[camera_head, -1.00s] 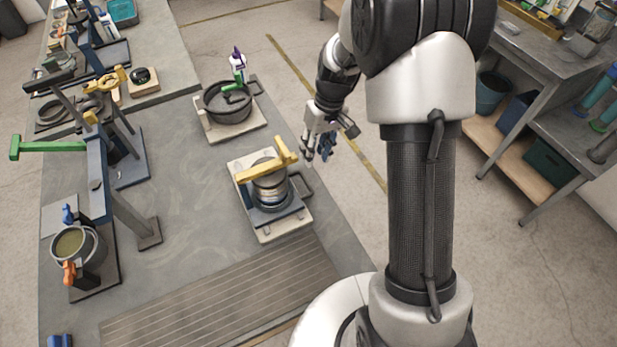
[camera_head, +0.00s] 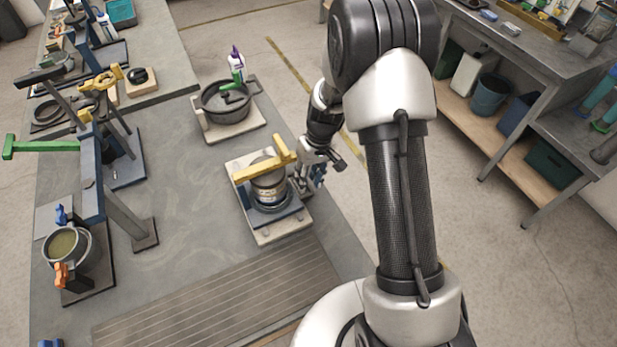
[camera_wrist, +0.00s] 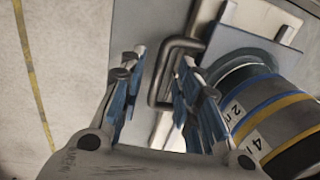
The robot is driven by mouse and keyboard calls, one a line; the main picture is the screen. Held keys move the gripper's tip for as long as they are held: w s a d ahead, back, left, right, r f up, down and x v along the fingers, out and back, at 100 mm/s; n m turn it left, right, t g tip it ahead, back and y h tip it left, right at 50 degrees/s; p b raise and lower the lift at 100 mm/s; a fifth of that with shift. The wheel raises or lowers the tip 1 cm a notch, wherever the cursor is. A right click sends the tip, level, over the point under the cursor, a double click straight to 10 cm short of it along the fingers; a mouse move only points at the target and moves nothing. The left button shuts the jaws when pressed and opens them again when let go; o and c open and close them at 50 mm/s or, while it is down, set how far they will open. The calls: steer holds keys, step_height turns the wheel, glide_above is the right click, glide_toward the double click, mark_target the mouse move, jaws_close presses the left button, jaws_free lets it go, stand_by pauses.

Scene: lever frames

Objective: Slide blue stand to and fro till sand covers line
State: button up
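The blue stand (camera_head: 272,222) sits on a pale base plate with a banded cylinder (camera_head: 268,188) standing on it, under a yellow bar (camera_head: 265,166). The stand's blue-grey edge also shows in the wrist view (camera_wrist: 232,45), beside the cylinder with blue and yellow bands and number labels (camera_wrist: 262,120). A dark U-shaped handle (camera_wrist: 157,85) projects from the stand's side. My gripper (camera_head: 312,182) is at the stand's right side. In the wrist view my gripper (camera_wrist: 160,88) is open, with the handle between its blue-padded fingers, apparently not clamped. I cannot make out sand or a line.
A dark round pan (camera_head: 226,104) on its own plate stands behind the stand, with a white and purple bottle (camera_head: 237,66) near it. A pot (camera_head: 66,246) and a green-handled lever frame (camera_head: 45,147) stand at left. A ribbed area (camera_head: 220,295) in front is clear.

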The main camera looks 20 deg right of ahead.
jaws_close()
stand_by(0.6)
